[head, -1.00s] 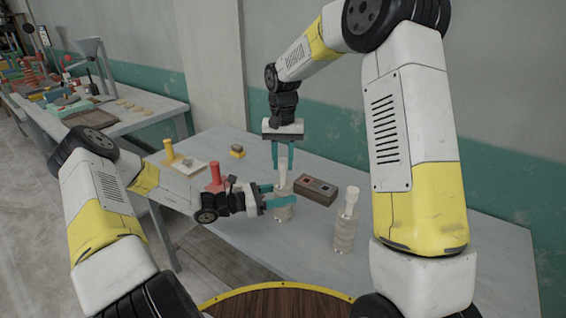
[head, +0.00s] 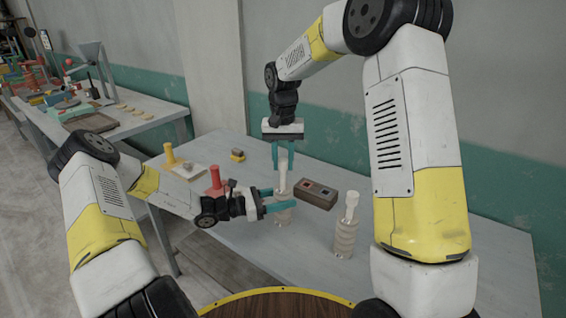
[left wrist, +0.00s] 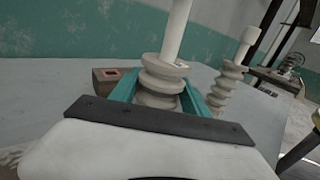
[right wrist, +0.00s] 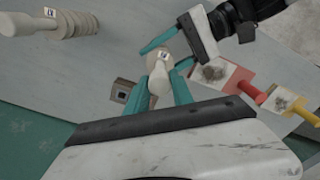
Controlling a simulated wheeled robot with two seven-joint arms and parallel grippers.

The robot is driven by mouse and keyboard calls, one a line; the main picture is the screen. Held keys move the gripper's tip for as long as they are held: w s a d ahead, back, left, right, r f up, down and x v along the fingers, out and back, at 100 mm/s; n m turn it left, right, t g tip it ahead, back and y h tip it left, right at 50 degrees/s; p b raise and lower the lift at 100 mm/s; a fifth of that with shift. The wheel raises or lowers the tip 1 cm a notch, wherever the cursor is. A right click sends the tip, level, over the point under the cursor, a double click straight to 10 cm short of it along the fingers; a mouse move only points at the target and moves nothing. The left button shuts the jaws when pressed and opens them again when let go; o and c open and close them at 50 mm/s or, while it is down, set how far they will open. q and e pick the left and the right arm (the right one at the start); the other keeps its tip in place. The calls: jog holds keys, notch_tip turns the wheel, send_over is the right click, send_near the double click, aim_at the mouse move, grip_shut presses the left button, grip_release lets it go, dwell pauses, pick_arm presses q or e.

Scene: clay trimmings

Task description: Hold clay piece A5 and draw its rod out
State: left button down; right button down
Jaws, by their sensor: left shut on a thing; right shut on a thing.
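A pale, ringed clay piece (left wrist: 160,88) stands upright on the table (head: 300,245) with a whitish rod (left wrist: 178,28) rising from its top. Its label is too small to read, so I cannot confirm A5. My right gripper (head: 283,158) points down from above and is shut on the rod's upper part. In the right wrist view the rod's top (right wrist: 158,62) shows between the teal fingers. How deep the rod sits is hidden.
A second ringed clay piece with a rod (head: 346,232) stands to the right; it also shows in the left wrist view (left wrist: 226,88). A brown block with two recesses (head: 316,194) lies behind. Red (head: 216,180) and yellow (head: 169,155) upright tools stand at left. The front right is clear.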

jog(key=shift+r, duration=0.1)
jog(key=shift+r, duration=2.35)
pick_arm(q)
jog(key=shift+c, duration=2.3)
grip_release()
